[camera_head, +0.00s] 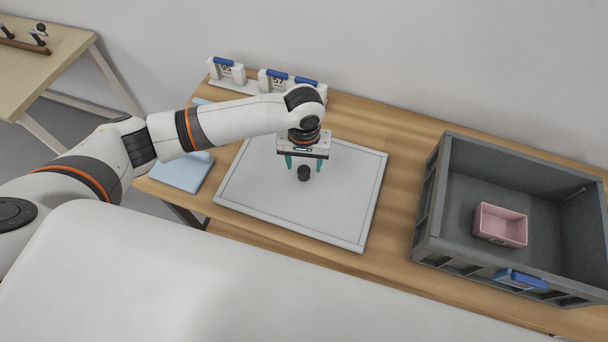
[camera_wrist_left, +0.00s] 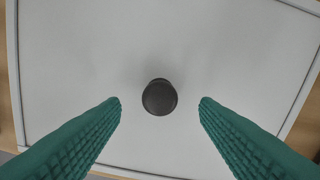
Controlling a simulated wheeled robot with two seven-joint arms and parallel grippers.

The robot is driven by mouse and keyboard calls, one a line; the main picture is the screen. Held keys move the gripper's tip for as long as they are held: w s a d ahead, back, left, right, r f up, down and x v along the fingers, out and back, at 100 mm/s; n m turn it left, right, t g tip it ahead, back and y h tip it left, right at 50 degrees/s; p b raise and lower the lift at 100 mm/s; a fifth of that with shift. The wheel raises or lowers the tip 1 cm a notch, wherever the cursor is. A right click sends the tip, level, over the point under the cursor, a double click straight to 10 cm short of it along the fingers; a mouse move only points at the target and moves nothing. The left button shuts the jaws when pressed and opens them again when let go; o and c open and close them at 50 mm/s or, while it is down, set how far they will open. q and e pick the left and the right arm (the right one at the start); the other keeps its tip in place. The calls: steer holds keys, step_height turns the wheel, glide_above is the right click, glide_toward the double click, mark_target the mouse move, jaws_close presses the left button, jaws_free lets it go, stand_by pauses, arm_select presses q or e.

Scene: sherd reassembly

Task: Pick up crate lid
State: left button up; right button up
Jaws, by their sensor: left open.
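The crate lid (camera_head: 260,200) is a flat light-grey panel with a raised rim, lying on the wooden table. A dark round knob (camera_head: 304,174) stands up from it, and the knob also shows in the left wrist view (camera_wrist_left: 160,97). My left gripper (camera_head: 304,166) is open above the lid, with its teal fingers pointing down on either side of the knob. In the left wrist view the knob lies between the fingertips (camera_wrist_left: 160,101), a little ahead of them, with gaps on both sides. My right gripper is not in view.
A dark grey open crate (camera_head: 428,195) with a blue latch stands on the table at the right. A small pink box (camera_head: 500,225) is inside it. White holders with blue tops (camera_head: 227,70) stand at the back. A light-blue pad (camera_head: 182,173) lies left of the lid.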

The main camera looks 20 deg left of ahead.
mark_target(304, 169)
arm_select(q)
step_height(304, 169, down, 3)
steer(key=shift+w+f, duration=0.1)
steer(key=shift+f, duration=0.1)
steer(key=shift+c, duration=0.3)
jaws_close()
steer(key=shift+r, duration=0.15)
